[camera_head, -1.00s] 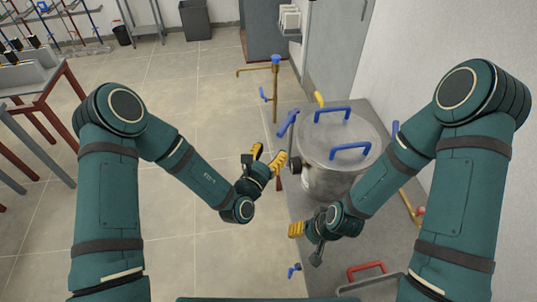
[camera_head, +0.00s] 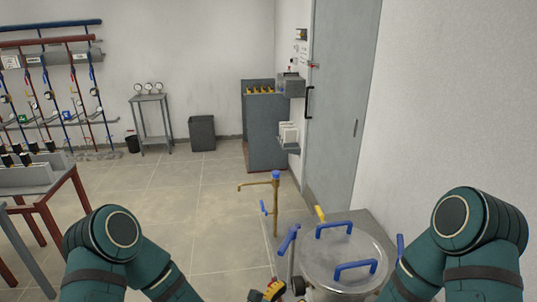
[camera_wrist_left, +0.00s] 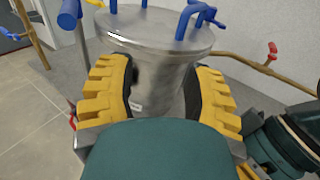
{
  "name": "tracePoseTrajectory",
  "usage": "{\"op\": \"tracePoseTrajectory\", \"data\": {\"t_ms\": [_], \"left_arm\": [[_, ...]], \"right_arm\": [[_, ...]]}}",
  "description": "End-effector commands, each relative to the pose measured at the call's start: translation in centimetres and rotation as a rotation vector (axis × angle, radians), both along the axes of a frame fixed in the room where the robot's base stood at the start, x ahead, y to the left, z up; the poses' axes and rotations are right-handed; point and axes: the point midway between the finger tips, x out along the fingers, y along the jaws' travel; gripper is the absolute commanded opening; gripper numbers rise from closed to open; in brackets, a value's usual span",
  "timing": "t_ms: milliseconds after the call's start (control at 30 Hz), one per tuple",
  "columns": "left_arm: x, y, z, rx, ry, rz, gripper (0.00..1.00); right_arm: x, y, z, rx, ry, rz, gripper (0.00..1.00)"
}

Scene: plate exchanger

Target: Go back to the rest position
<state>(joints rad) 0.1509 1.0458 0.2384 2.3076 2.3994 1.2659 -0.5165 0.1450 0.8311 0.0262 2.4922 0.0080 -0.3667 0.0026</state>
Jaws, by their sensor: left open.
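My left gripper (camera_wrist_left: 165,92) is open and empty in the left wrist view, its two yellow ribbed fingers apart, with the steel pot behind the gap. In the head view only a small yellow part of the left gripper (camera_head: 268,291) shows at the bottom edge. My right gripper is below the head view; part of a dark green arm at the right edge of the left wrist view is mine. The steel pot (camera_head: 345,258) with blue lid handles stands at the lower right of the head view, and its body (camera_wrist_left: 155,75) fills the middle of the left wrist view.
A brass pipe (camera_head: 276,205) with blue valves stands left of the pot. A red-framed table (camera_head: 60,195) is at the left. A grey bin (camera_head: 202,133), a small stand (camera_head: 152,120) and a dark cabinet (camera_head: 266,130) are at the back. The tiled floor (camera_head: 165,205) between is clear.

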Motion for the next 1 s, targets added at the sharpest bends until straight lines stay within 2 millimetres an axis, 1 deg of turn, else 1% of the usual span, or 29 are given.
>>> {"op": "tracePoseTrajectory", "data": {"t_ms": [33,67,100,167,200,267,300,400,467,533,633,700,767,800,900,1000], "left_arm": [[-1.8,-0.9,-0.8,0.025,0.005,-0.109,0.51],[-3.0,-1.4,-1.2,0.042,0.007,-0.179,0.51],[-4.7,-1.9,-1.8,0.069,0.008,-0.270,0.51],[-7.2,-2.3,-2.7,0.116,0.006,-0.401,0.51],[-8.8,-2.4,-3.5,0.153,0.005,-0.486,0.51],[-11.3,-2.1,-4.7,0.215,-0.002,-0.609,0.51],[-12.8,-1.8,-5.6,0.262,-0.011,-0.688,0.51],[-16.2,-0.2,-8.0,0.392,-0.040,-0.870,0.51],[-17.9,1.1,-9.5,0.480,-0.065,-0.969,0.51],[-19.3,2.9,-11.4,0.589,-0.105,-1.074,0.51],[-20.6,5.8,-13.9,0.754,-0.176,-1.200,0.51],[-20.8,7.9,-15.6,0.877,-0.240,-1.269,0.51],[-20.6,9.6,-16.8,0.981,-0.304,-1.317,0.51],[-20.2,10.7,-17.6,1.053,-0.351,-1.341,0.51],[-18.7,13.0,-19.2,1.224,-0.486,-1.377,0.51],[-16.8,14.6,-20.0,1.373,-0.631,-1.379,0.51]], "right_arm": [[0.0,0.0,-0.5,0.000,0.001,0.000,0.56],[0.0,0.0,-0.7,-0.001,0.001,0.000,0.56],[-0.1,0.0,-0.9,-0.001,0.002,0.001,0.56],[-0.1,0.1,-1.3,-0.001,0.003,0.001,0.56],[-0.1,0.1,-1.5,-0.002,0.003,0.002,0.56],[-0.1,0.1,-1.8,-0.002,0.004,0.002,0.56],[-0.1,0.1,-2.0,-0.001,0.005,0.002,0.56],[-0.2,0.1,-2.6,-0.002,0.006,0.003,0.56],[-0.2,0.1,-2.9,-0.002,0.006,0.004,0.56],[-0.2,0.1,-3.3,-0.003,0.008,0.004,0.56],[-0.3,0.2,-3.8,-0.003,0.008,0.005,0.56],[-0.3,0.2,-4.2,-0.004,0.010,0.005,0.56],[-0.3,0.2,-4.5,-0.004,0.010,0.006,0.56],[-0.3,0.2,-4.7,-0.004,0.010,0.006,0.56],[-0.4,0.2,-5.2,-0.005,0.012,0.007,0.56],[-0.4,0.3,-5.7,-0.006,0.013,0.008,0.56]]}}
